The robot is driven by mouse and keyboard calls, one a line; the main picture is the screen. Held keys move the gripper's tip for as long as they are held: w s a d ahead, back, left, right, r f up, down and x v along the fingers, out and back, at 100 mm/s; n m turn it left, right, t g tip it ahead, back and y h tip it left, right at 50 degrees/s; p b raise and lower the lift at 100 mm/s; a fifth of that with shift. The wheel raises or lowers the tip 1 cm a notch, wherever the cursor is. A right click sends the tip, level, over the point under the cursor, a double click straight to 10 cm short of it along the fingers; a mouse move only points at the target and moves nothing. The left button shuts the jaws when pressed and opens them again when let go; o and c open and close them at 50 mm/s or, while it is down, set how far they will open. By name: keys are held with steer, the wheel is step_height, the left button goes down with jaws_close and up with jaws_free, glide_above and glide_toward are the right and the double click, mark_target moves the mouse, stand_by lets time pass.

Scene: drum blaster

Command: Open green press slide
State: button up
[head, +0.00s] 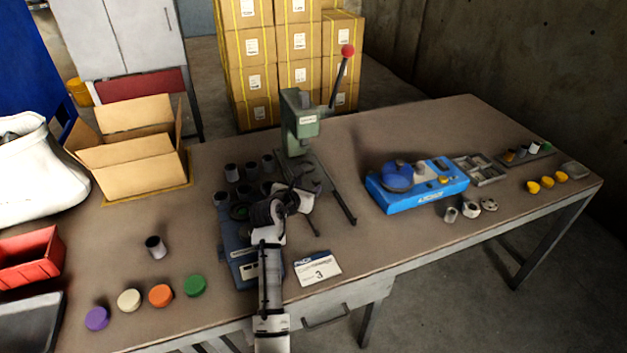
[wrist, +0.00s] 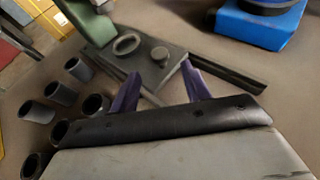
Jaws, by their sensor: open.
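The green press (head: 300,122) stands on the table with its lever raised, topped by a red ball (head: 347,50). At its foot is a dark slide plate (wrist: 143,70) on two dark rails (head: 340,198). The plate carries a ring (wrist: 126,44) and a small round knob (wrist: 159,53). The rails extend out beyond the plate. My gripper (wrist: 162,84) is open and empty, its two purple fingers pointing at the plate, with the knob lying ahead between them. I cannot tell whether the fingertips touch the plate. In the head view my arm partly hides the slide.
Several dark cylinders (wrist: 78,68) stand left of the slide, close to my gripper. A blue device (head: 418,186) sits to the right. A card marked 3 (head: 318,268) lies in front. An open carton (head: 130,150) stands at the left.

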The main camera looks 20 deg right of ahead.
mark_target(315, 181)
steer(key=shift+p+x, duration=0.3)
steer(key=shift+x, duration=2.6)
jaws_close()
